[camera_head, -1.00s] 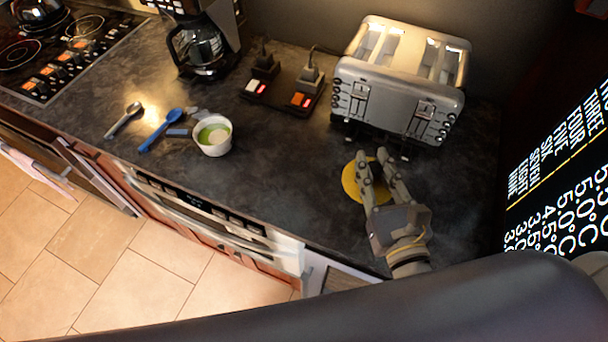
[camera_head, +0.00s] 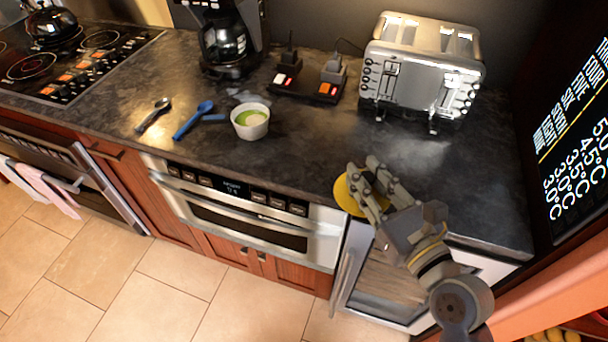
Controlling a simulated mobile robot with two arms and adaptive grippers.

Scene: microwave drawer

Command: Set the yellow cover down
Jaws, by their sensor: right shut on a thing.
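The yellow cover (camera_head: 343,194) is a round disc near the counter's front edge, right of the middle in the head view. My right gripper (camera_head: 361,172) is shut on it, and its fingers hide the cover's right part. I cannot tell whether the cover touches the counter or is held just above it. My left gripper is not in view.
A toaster (camera_head: 420,75) stands behind the gripper. A white bowl (camera_head: 250,122) with green contents and blue spoons (camera_head: 194,121) lie to the left. A power strip (camera_head: 306,84) and coffee maker (camera_head: 226,45) stand at the back. The dark counter (camera_head: 300,160) between is clear.

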